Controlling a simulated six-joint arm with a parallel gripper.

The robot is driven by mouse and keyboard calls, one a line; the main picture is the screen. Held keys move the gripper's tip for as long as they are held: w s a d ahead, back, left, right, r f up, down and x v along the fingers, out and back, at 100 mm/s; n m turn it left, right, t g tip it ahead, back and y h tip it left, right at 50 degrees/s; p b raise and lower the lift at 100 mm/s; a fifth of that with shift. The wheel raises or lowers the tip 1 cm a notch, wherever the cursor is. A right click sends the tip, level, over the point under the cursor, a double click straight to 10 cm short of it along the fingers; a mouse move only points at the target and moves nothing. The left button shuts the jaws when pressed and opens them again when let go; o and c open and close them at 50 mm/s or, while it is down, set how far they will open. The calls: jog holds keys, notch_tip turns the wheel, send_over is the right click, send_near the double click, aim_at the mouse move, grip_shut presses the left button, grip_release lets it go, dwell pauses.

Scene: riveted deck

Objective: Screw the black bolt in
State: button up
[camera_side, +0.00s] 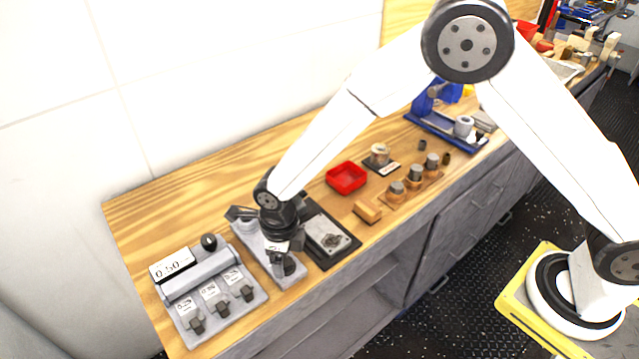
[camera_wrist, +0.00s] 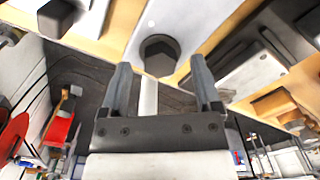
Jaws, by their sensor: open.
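The black bolt (camera_wrist: 159,53) shows its dark hexagonal head in the wrist view, on a pale grey block. In the side view the grey block (camera_side: 252,243) lies near the front left edge of the bench, and a dark piece (camera_side: 289,266) below my gripper looks like the same bolt. My gripper (camera_wrist: 163,68) is open, its two fingers apart, with the bolt head between and just beyond the fingertips in the picture. In the side view my gripper (camera_side: 284,243) points down over the block. Whether a finger touches the bolt is unclear, and any thread is hidden.
A grey stand (camera_side: 208,290) with a 0.50 display and several black-knobbed pieces is left of the block. A black tray with a metal plate (camera_side: 327,236) is close on the right. A red tray (camera_side: 346,177), wooden block (camera_side: 367,211) and wooden rack (camera_side: 412,187) lie farther right.

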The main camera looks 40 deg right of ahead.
aim_at(284, 261)
jog(key=shift+r, duration=3.85)
